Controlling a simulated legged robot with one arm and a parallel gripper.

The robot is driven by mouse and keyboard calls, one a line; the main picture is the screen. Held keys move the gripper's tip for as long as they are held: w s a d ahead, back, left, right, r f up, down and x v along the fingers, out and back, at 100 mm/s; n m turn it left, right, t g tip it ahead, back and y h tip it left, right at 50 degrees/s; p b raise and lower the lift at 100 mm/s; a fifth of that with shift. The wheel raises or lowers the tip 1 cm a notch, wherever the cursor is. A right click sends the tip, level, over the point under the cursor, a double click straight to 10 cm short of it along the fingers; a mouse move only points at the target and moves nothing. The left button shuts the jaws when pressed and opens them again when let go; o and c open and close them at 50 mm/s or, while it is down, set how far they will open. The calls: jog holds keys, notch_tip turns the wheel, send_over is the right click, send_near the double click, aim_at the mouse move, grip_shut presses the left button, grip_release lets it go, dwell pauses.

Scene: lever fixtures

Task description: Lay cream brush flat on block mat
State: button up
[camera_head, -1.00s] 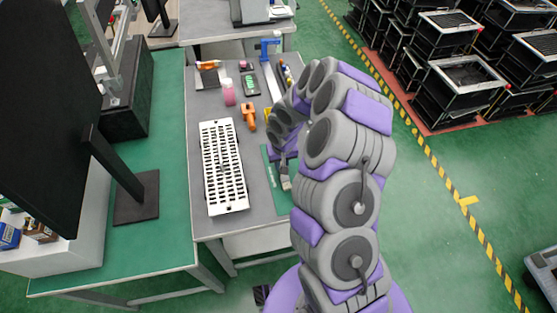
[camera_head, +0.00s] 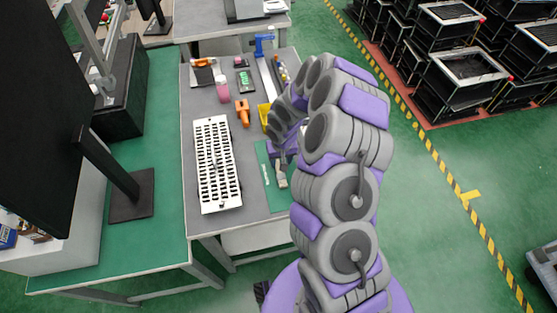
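A small cream piece (camera_head: 282,181), which looks like the brush, shows at the right side of the green mat (camera_head: 272,201) on the grey table. My gripper (camera_head: 283,166) points down over the mat, right at the upper end of the cream piece. My arm hides the mat's right edge and part of the gripper. The fingers are too small and covered to tell whether they are open or shut on the brush. I cannot tell whether the brush touches the mat.
A white slotted panel (camera_head: 217,165) lies left of the mat. An orange tool (camera_head: 242,112), a pink bottle (camera_head: 222,90), a yellow item (camera_head: 264,116) and a blue clamp-like fixture (camera_head: 264,44) stand farther back. A black monitor (camera_head: 60,110) is on the left table.

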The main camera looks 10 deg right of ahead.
jog(key=shift+r, duration=0.35)
jog(key=r, duration=0.2)
jog(key=a+r+p, duration=0.1)
jog(key=r, duration=0.1)
jog(key=a+r, duration=0.1)
jog(key=r, duration=0.1)
jog(key=shift+s+r+p, duration=0.2)
jog(key=shift+r+p, duration=0.05)
jog(key=shift+p, duration=0.15)
jog(key=s+r+p, duration=0.1)
jog(key=s+r, duration=0.2)
jog(key=r, duration=0.5)
jog(key=s+r+p, duration=0.1)
jog(key=s+r, duration=0.1)
jog(key=r, duration=0.6)
jog(key=s+r+g, duration=0.1)
jog(key=s+r, duration=0.3)
jog(key=s, duration=0.6)
jog(key=s+r, duration=0.3)
jog(key=s, duration=0.7)
jog(key=s+r+g, duration=0.1)
jog(key=s+r, duration=0.3)
jog(key=s, duration=0.6)
jog(key=shift+s+d+r+g, duration=0.3)
jog(key=shift+d, duration=0.1)
